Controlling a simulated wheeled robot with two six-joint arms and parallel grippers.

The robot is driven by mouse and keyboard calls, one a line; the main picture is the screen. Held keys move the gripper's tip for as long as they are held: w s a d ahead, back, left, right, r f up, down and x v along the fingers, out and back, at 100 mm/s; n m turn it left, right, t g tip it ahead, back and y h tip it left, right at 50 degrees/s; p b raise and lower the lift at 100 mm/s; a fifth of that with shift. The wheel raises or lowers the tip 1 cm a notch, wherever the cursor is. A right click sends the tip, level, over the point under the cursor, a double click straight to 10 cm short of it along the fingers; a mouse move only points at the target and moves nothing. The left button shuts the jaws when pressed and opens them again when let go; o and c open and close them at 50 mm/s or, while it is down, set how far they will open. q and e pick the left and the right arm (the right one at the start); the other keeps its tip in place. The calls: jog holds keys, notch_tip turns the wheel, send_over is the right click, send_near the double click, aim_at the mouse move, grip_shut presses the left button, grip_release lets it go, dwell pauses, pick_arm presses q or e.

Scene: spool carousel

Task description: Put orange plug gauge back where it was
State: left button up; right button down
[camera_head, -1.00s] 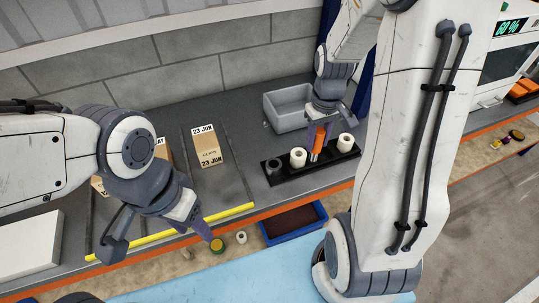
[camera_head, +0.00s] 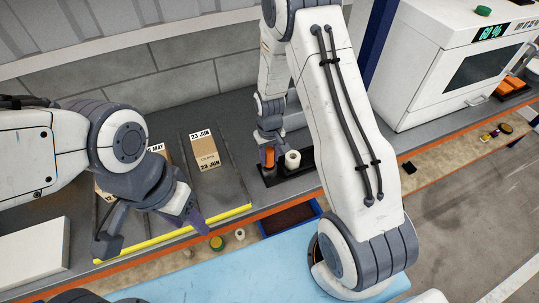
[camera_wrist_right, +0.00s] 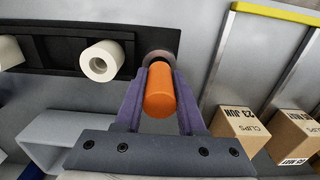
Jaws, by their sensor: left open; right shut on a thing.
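The orange plug gauge (camera_head: 269,157) is held in my right gripper (camera_head: 269,163) at the left end of a black rack (camera_head: 308,166). In the right wrist view the orange plug gauge (camera_wrist_right: 160,93) lies between the two purple fingers of my right gripper (camera_wrist_right: 160,85). A grey ring-shaped seat (camera_wrist_right: 158,56) shows just behind it at the rack's end; I cannot tell whether the gauge touches it. A white spool (camera_head: 292,159) stands beside the gauge on the rack, and also shows in the wrist view (camera_wrist_right: 101,61). My left gripper (camera_head: 152,236) is open and empty over the front table edge.
Cardboard boxes (camera_head: 205,152) labelled 23 JUN stand to the left of the rack. A grey bin (camera_wrist_right: 65,140) is near the right gripper. A blue tray (camera_head: 290,218) sits below the front edge. A white oven-like machine (camera_head: 455,65) stands at the right.

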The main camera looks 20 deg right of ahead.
jog(key=shift+f, duration=0.25)
jog(key=shift+f, duration=0.2)
jog(key=c, duration=0.5)
grip_release()
jog(key=shift+r, duration=0.1)
